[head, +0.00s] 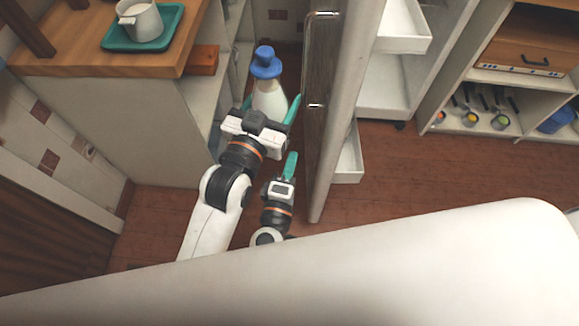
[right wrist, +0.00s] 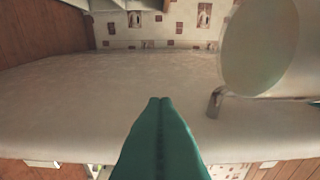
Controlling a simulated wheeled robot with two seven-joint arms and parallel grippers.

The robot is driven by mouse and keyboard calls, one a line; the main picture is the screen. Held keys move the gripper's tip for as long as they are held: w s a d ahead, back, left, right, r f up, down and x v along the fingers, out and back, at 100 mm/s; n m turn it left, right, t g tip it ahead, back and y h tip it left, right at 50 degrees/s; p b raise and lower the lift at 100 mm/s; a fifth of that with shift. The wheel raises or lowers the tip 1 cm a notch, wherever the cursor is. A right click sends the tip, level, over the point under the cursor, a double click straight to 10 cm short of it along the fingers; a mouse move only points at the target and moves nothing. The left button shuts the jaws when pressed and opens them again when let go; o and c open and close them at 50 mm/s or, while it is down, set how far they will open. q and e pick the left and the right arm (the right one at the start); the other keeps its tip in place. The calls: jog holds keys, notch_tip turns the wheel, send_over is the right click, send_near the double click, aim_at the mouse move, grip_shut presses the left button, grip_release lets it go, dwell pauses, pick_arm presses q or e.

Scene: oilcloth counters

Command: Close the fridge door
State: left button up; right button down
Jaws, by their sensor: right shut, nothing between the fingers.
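The fridge door (head: 340,110) stands open and is seen nearly edge-on in the head view, with a long handle (head: 307,60) on its left face. White bins (head: 348,160) show to the right of its edge. My right gripper (head: 291,165) is shut and empty, low and just left of the door; whether it touches is unclear. Its teal fingers (right wrist: 160,110) are together in the right wrist view, before a broad pale surface. My left gripper (head: 270,103) is open, its fingers spread near a white bottle with a blue cap (head: 266,65). Whether they enclose the bottle is unclear.
A wooden-topped counter (head: 90,65) at left holds a teal tray (head: 116,44) with a white jug (head: 141,20). A shelf unit (head: 465,118) with pans stands at right. Open brown floor (head: 450,170) lies between the door and that unit.

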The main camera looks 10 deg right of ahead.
jog(key=w+d+p, duration=0.2)
jog(key=w+d, duration=0.2)
jog(key=d, duration=0.2)
jog(key=shift+w+d, duration=0.2)
jog(key=shift+d+f, duration=0.1)
